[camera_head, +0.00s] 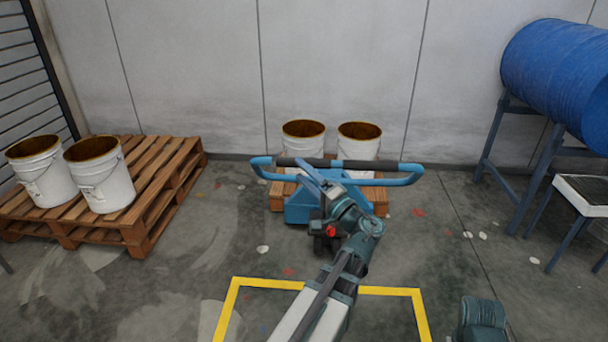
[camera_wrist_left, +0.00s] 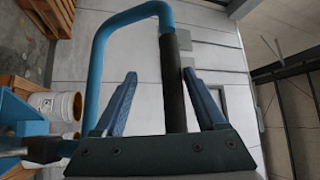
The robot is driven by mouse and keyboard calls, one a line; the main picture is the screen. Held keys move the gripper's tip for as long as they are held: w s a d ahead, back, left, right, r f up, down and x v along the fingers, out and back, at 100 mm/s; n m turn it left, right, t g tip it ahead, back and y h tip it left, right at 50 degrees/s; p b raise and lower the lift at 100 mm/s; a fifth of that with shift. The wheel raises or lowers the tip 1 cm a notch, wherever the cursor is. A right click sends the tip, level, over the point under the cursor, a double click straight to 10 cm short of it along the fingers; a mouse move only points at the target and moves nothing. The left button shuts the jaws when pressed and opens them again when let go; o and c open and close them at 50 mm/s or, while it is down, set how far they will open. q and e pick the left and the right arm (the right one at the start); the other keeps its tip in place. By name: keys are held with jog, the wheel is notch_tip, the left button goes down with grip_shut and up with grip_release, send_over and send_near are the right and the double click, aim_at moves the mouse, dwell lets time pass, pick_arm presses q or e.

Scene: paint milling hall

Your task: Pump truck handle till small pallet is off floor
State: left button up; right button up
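The blue pallet truck (camera_head: 298,212) stands in front of the back wall. Its wide handle (camera_head: 408,175) has dark grips along the crossbar, and the handle also shows in the left wrist view (camera_wrist_left: 98,70). The small wooden pallet (camera_head: 277,196) is behind the truck and bears two white buckets; its underside is hidden, so I cannot tell whether it touches the floor. My left gripper (camera_head: 318,178) is at the crossbar. In the left wrist view its fingers (camera_wrist_left: 160,73) stand apart, one on each side of a dark grip, with gaps showing. My right gripper is out of view.
A larger stacked wooden pallet (camera_head: 160,165) with two white buckets (camera_head: 100,175) stands at the left. A blue drum (camera_head: 560,75) lies on a stand at the right. Yellow tape (camera_head: 265,283) marks the open floor in front.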

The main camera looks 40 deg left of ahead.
pick_arm(q)
jog(key=shift+s, duration=0.1)
dwell(0.3)
jog(key=b+v, duration=0.3)
jog(key=v, duration=1)
jog(key=shift+d, duration=0.4)
jog(key=shift+f, duration=0.1)
jog(key=s+d+f+m+g+h+p, duration=0.2)
jog(key=s+d+h+p, duration=0.2)
jog(key=d+h+p, duration=0.5)
jog(key=s+d+f+m+g+h+p, duration=0.2)
jog(key=s+d+h+p, duration=0.3)
jog(key=d+h+p, duration=0.5)
jog(key=d+p, duration=0.3)
jog(key=d, duration=0.2)
jog(key=shift+g+p, duration=0.3)
jog(key=shift+p, duration=0.1)
jog(key=shift+d+f, duration=0.1)
jog(key=shift+d, duration=0.05)
